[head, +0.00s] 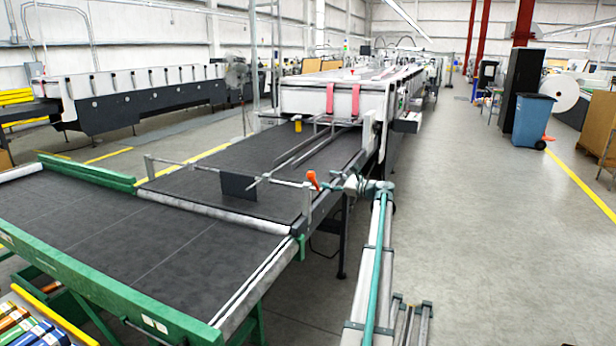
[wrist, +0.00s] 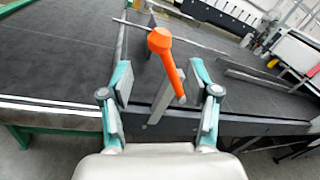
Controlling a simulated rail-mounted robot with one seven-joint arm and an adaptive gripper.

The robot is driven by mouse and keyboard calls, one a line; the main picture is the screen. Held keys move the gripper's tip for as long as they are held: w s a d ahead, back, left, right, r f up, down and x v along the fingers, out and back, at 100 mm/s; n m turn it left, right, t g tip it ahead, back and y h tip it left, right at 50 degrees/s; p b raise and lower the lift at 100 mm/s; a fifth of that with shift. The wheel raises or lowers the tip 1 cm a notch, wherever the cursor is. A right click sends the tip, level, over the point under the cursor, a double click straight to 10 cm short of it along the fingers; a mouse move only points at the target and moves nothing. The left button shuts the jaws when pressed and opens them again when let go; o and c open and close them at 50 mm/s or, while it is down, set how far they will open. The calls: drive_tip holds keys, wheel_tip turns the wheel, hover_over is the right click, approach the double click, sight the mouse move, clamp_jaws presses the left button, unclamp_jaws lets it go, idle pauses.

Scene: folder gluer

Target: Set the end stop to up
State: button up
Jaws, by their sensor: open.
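The end stop is a dark upright plate (head: 238,188) on a thin crossbar (head: 205,170) over the black belt. An orange lever with a rounded knob (head: 313,180) sits at the right end of the crossbar. In the wrist view, the orange lever (wrist: 168,65) stands tilted, its knob toward the upper left. My gripper (head: 342,184) is at the belt's right edge, just right of the lever. In the wrist view, my gripper (wrist: 161,88) is open, with a finger on each side of the lever. I see gaps on both sides and no clear contact.
A grey metal post (wrist: 162,100) stands beside the lever at the belt's edge. The black belt (head: 110,215) stretches left, with a green frame rail (head: 90,285) at its front. The folder gluer's white body (head: 330,98) stands behind. The floor (head: 480,230) to the right is clear.

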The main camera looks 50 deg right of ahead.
sight(311, 176)
drive_tip(key=w+p, duration=0.1)
drive_tip(key=w, duration=0.5)
drive_tip(key=w+a+p, duration=0.1)
drive_tip(key=w, duration=0.2)
drive_tip(key=shift+w+p, duration=0.2)
drive_tip(key=shift+p, duration=0.15)
drive_tip(key=shift+c, duration=0.2)
clamp_jaws()
